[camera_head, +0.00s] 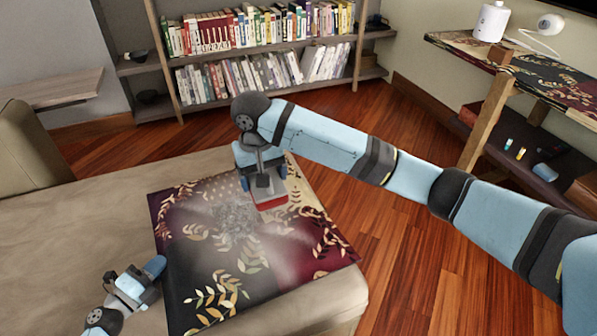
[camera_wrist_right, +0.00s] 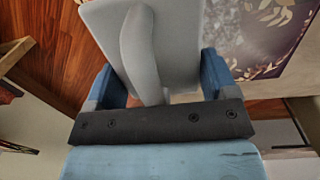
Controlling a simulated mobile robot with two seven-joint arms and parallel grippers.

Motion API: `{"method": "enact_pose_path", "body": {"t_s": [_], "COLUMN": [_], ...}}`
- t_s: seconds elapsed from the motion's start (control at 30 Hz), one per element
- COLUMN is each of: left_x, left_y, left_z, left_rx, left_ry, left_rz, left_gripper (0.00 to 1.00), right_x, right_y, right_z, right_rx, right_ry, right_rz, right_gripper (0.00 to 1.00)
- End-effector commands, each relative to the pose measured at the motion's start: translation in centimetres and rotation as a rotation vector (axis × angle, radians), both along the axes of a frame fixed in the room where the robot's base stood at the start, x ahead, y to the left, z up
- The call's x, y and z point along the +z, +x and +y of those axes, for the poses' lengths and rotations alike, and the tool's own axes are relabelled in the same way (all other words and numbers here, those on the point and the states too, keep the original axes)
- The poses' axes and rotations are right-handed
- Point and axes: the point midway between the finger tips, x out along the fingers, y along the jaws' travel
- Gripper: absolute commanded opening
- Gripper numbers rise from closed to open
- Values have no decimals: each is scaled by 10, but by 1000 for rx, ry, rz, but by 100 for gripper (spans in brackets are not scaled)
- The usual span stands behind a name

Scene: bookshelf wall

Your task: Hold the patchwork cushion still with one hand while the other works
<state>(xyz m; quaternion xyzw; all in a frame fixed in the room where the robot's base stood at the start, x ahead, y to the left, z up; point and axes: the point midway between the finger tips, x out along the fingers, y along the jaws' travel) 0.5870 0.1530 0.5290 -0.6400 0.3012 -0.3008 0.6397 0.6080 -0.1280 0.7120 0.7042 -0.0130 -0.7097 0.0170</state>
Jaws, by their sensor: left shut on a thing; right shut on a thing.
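The patchwork cushion (camera_head: 285,262), dark red, black and cream with leaf patterns, lies flat on the beige seat. A speckled grey patch (camera_head: 232,219) shows near its middle, with paler hazy areas around it. My left gripper (camera_head: 152,274) is shut at the cushion's left edge; its fingertips are small in view. My right gripper (camera_head: 263,184) is shut on a grey handled tool (camera_head: 264,189) with a red lower edge, over the cushion's far part. In the right wrist view, the tool's flat plate and curved handle (camera_wrist_right: 143,50) sit between the fingers; whether it touches the cushion is unclear.
The beige seat (camera_head: 70,235) has free room left of the cushion. A bookshelf (camera_head: 262,50) stands behind on the wooden floor (camera_head: 420,250). A table (camera_head: 530,75) with a white device stands at the right, beyond my right arm.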

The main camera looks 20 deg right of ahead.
Motion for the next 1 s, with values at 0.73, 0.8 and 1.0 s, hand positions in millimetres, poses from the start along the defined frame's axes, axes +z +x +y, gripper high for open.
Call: {"method": "enact_pose_path", "body": {"t_s": [0.73,0.8,1.0], "left_x": [-1,-1,-1], "left_y": [0,0,0], "left_z": [0,0,0], "left_rx": [0,0,0], "left_ry": [1,1,1], "left_rz": [1,1,1], "left_gripper": [0,0,0], "right_x": [0,-7,-28], "right_y": [-2,-2,-2], "right_z": [150,150,149], "right_rx": [-7,-7,-7], "right_ry": [40,39,40], "right_rz": [-8,-8,-10], "right_gripper": [54,54,54]}}
